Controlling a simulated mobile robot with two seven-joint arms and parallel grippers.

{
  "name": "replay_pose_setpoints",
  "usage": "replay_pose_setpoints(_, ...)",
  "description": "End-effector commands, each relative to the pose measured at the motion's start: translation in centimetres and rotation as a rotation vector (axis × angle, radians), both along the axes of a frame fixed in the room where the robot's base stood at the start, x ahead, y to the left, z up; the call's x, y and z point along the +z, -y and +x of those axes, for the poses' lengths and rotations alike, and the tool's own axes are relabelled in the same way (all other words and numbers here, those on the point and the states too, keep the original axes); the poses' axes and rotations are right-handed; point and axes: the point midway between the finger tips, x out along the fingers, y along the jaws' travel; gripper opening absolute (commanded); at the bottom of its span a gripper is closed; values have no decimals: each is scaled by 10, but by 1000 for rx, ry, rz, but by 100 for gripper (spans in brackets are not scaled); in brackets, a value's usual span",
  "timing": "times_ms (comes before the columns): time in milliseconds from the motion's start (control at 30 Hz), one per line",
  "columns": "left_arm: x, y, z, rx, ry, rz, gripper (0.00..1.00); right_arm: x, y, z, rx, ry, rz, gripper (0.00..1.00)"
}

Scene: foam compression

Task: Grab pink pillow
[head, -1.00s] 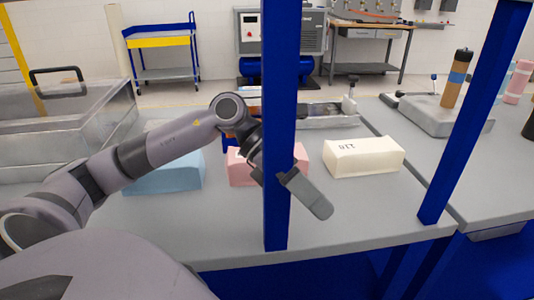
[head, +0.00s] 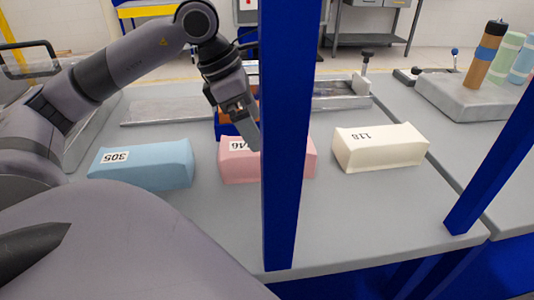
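The pink pillow (head: 238,167) is a foam block with a white number label, on the grey table between the blue and cream blocks. The blue post hides part of it. My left gripper (head: 250,143) points down at the pillow's top near its label, partly covering it. Its fingers show edge-on, so I cannot tell whether they are apart or whether they touch the pillow. My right gripper is not in view.
A blue post (head: 286,150) stands in front. A metal fixture (head: 342,98) lies behind. The front of the table (head: 215,222) is clear.

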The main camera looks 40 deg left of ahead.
Motion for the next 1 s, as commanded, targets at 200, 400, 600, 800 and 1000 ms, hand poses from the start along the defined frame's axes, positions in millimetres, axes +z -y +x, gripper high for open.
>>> replay_pose_setpoints(200, -30, 11, 10, -2, -4, -2, 100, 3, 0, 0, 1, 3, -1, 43)
replay_pose_setpoints(400, -41, 14, 14, -1, 0, -2, 100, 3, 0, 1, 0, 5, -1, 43)
replay_pose_setpoints(600, -41, 14, 14, 0, -1, -2, 90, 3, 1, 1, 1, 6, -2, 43)
replay_pose_setpoints(800, -40, 14, 14, 0, 0, -3, 64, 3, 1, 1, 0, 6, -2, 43)
replay_pose_setpoints(1000, -39, 14, 14, 1, 1, -2, 64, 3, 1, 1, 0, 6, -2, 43)
